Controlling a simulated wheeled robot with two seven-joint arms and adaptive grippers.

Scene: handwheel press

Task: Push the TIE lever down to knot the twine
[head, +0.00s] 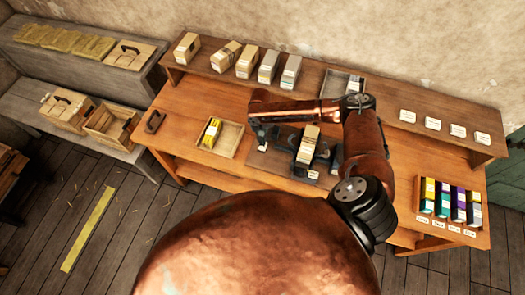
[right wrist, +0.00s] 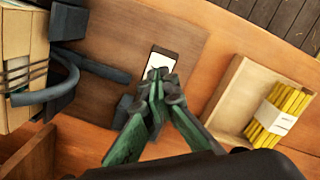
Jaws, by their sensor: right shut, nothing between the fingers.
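The dark press (head: 305,155) stands on a board on the wooden bench and holds a pale bundle (head: 309,138). In the right wrist view the bundle (right wrist: 22,50) has dark strands around it, beside a curved dark metal arm (right wrist: 55,85). A dark plate with a white label (right wrist: 162,62), perhaps the TIE lever, lies right at my fingertips; its text is not readable. My right gripper (right wrist: 160,76) is shut and empty, its tips overlapping the plate's near end; I cannot tell if they touch. In the head view my right arm partly covers the press. My left gripper is out of view.
A wooden tray (head: 233,141) with a banded yellow bundle (right wrist: 277,112) sits left of the press. A shelf with several wrapped blocks (head: 246,62) runs behind. A rack of coloured boxes (head: 443,200) stands at the right. A dark handle-like piece (head: 153,121) lies at the bench's left end.

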